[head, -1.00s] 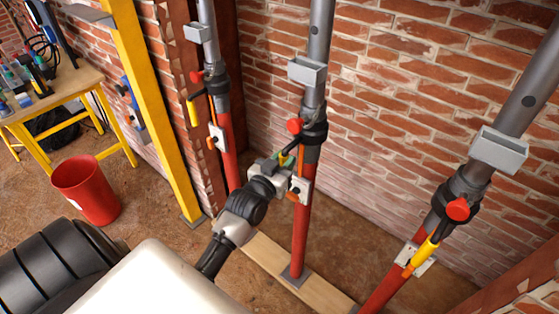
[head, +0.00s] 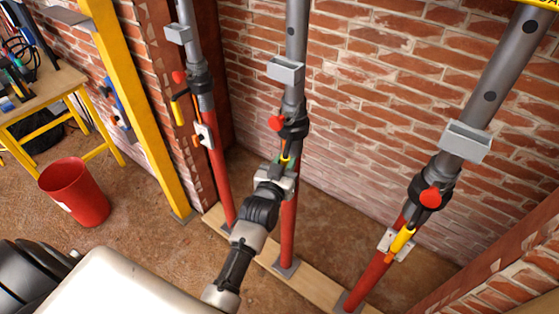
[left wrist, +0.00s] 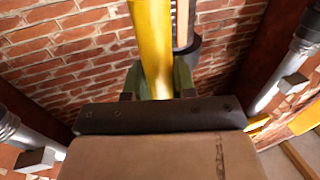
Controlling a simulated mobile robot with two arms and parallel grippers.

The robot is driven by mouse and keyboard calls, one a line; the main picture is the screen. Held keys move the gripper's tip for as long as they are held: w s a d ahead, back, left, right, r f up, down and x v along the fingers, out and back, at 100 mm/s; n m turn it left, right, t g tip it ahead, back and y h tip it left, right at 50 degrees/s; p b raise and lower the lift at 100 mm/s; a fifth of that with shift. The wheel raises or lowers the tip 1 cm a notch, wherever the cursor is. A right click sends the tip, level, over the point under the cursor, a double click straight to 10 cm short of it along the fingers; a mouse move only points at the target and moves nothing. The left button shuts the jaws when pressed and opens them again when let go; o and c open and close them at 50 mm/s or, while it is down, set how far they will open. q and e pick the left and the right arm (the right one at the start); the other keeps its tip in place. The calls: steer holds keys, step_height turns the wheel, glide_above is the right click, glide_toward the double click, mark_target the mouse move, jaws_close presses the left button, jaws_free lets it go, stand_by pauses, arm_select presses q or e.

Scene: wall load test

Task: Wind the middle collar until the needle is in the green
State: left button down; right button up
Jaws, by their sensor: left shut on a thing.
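The middle prop has a black collar (head: 293,128) with a red knob (head: 276,123), between a grey upper tube and a red lower tube. My left gripper (head: 281,168) is in front of this prop, just below the collar. It is shut on the collar's yellow handle (head: 285,157). In the left wrist view the yellow handle (left wrist: 156,45) stands between the greenish fingers of my left gripper (left wrist: 158,84). The middle gauge and its needle are hidden behind my gripper. My right gripper is not in view.
Similar props stand left (head: 200,85) and right (head: 425,190), each with a yellow handle and a white plate. A brick wall (head: 380,120) is close behind. A yellow post (head: 145,110), red bucket (head: 75,190) and workbench (head: 45,95) are at left.

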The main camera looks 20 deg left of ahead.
arm_select(q)
steer(key=shift+w+d, duration=0.1)
steer(key=shift+d, duration=0.15)
steer(key=c, duration=0.9)
jaws_free()
steer(key=shift+d, duration=0.1)
steer(key=s, duration=0.3)
steer(key=s+b, duration=0.1)
steer(key=s, duration=0.6)
steer(key=shift+s+d+b, duration=0.3)
steer(key=shift+s+b, duration=0.05)
steer(key=shift+b, duration=0.05)
